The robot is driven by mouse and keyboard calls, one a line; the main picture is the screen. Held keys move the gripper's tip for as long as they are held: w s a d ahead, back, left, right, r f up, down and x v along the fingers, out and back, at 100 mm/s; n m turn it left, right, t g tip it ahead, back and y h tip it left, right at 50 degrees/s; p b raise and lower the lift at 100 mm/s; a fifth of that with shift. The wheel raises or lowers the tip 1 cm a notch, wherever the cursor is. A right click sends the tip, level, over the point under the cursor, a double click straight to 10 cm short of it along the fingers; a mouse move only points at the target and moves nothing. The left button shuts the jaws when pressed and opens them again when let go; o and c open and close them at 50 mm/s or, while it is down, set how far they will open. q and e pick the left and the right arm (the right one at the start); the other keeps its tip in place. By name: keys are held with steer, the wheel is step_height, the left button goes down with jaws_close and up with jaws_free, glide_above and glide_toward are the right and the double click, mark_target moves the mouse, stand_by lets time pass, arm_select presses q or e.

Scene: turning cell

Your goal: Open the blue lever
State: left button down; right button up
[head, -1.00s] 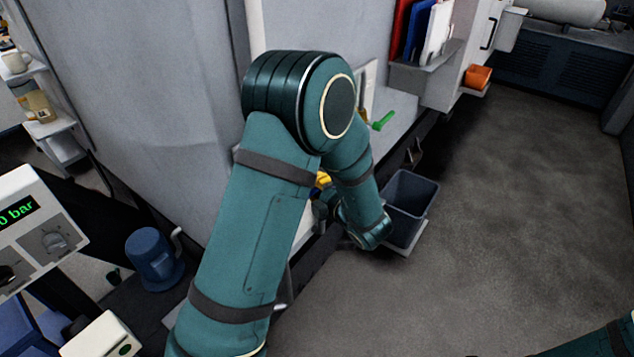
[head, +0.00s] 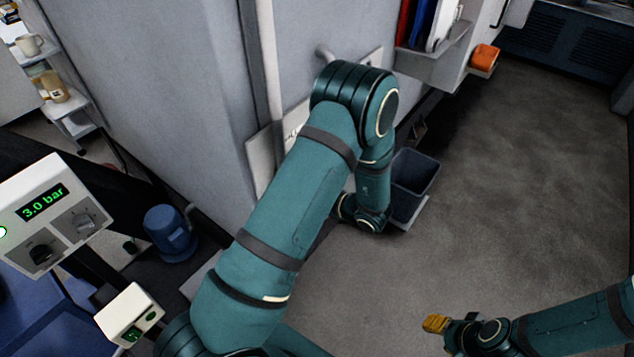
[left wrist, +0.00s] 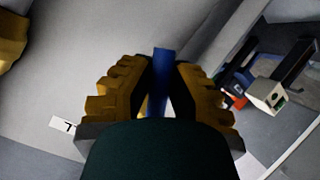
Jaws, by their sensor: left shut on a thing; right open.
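The blue lever (left wrist: 162,62) stands up between the fingers of my left gripper (left wrist: 158,88) in the left wrist view. The gripper is shut on it, and its lower part is partly hidden by the fingers. In the head view my left arm covers the lever and the left gripper's fingers. My right gripper (head: 436,324) is at the lower right of the head view, open and empty, over the floor and far from the lever.
A grey bin (head: 414,180) stands beside my left forearm. Grey panels rise behind the arm. A pressure unit reading 3.0 bar (head: 52,215) and a blue cylinder (head: 170,232) are at left. An orange box (head: 485,57) sits at upper right. The floor at right is clear.

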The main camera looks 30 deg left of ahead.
arm_select(q)
steer(key=shift+s+a+f+m+g+p, duration=0.1)
steer(key=shift+s+f+m+g+p, duration=0.1)
steer(key=shift+s+m+g+p, duration=0.4)
steer(key=shift+s+a+f+m+g+p, duration=0.15)
steer(key=shift+s+m+g+p, duration=0.3)
steer(key=shift+s+m+p, duration=0.25)
steer(key=shift+s+d+f+m+g+p, duration=0.1)
steer(key=shift+s+f+m+g+p, duration=0.1)
steer(key=shift+s+m+g+p, duration=0.45)
steer(key=c, duration=0.9)
jaws_free()
steer(key=shift+s+a, duration=0.1)
steer(key=v, duration=1.2)
steer(key=shift+f, duration=0.2)
